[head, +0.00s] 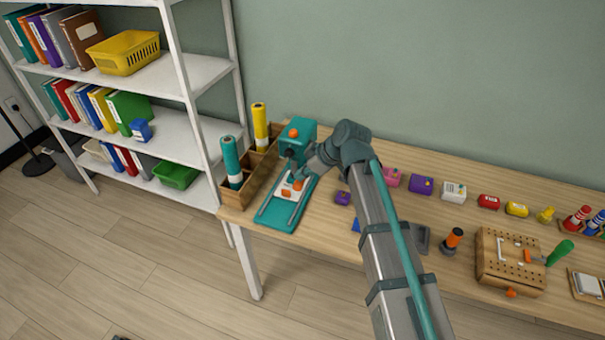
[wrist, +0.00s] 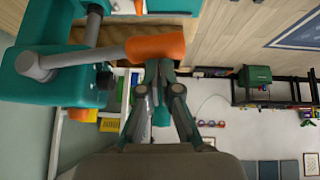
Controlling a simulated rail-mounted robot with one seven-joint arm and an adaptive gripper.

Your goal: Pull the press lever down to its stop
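The teal press (head: 300,130) stands at the left end of the table, its teal base (head: 270,213) reaching toward the front edge. In the wrist view its teal body (wrist: 60,80) fills the left side. A grey lever arm (wrist: 85,60) runs from it to an orange handle (wrist: 155,47). My gripper (wrist: 159,68) has its fingertips close together at the handle's near edge, not around it. Whether they touch is hard to tell. In the head view my gripper (head: 299,173) is beside the press, above its base, partly hiding it.
A wooden holder (head: 258,170) with teal and yellow rolls stands close left of the press. Small boxes, including a purple block (head: 343,198), lie to the right. A pegboard box (head: 510,265) is farther right. A white shelf (head: 185,85) stands at left.

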